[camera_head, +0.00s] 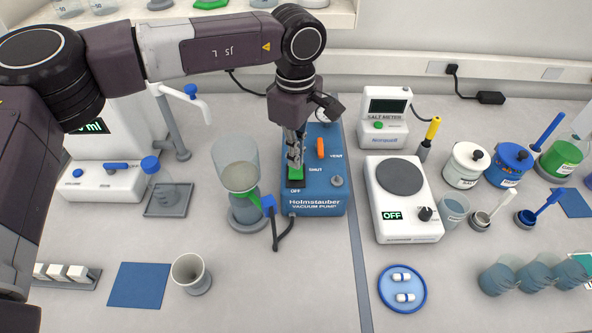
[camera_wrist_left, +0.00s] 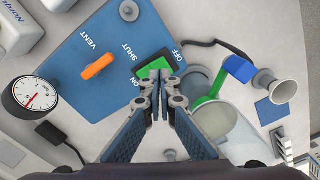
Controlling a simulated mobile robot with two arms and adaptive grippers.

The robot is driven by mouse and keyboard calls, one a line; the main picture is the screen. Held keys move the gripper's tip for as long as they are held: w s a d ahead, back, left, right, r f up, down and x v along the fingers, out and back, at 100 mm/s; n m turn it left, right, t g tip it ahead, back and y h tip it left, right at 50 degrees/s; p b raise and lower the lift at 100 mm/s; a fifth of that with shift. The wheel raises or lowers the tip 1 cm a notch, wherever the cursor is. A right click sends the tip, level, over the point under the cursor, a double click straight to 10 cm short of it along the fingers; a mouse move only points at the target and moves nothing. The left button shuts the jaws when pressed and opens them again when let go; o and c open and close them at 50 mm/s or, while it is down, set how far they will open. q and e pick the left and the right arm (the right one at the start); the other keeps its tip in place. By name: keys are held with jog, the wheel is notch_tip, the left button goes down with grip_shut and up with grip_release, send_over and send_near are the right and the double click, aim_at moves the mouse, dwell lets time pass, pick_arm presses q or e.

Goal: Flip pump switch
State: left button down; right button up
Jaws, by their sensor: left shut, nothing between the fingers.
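The blue vacuum pump (camera_head: 318,200) stands on the bench in the middle of the head view and fills much of the left wrist view (camera_wrist_left: 95,60). Its green switch (camera_head: 296,173) lies near the OFF label; in the left wrist view the green switch (camera_wrist_left: 155,64) sits between the ON and OFF labels. My left gripper (camera_head: 296,160) is shut and empty, pointing down at the switch. In the left wrist view its fingertips (camera_wrist_left: 160,78) overlap the switch's edge and partly hide it; whether they touch is unclear. My right gripper is not in view.
The orange vent lever (camera_head: 320,148) and a gauge (camera_wrist_left: 32,98) are on the pump. A filter flask with funnel (camera_head: 240,180) stands close left of it, with a hose. A hotplate (camera_head: 402,200) is to the right. The bench in front of the pump is clear.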

aim_at(296, 173)
pick_arm(q)
jog(key=shift+f+b, duration=1.3)
jog(key=shift+f, duration=0.25)
dwell(1.0)
jog(key=shift+r, duration=0.1)
jog(key=shift+r+p, duration=1.55)
jog(key=shift+r, duration=1.9)
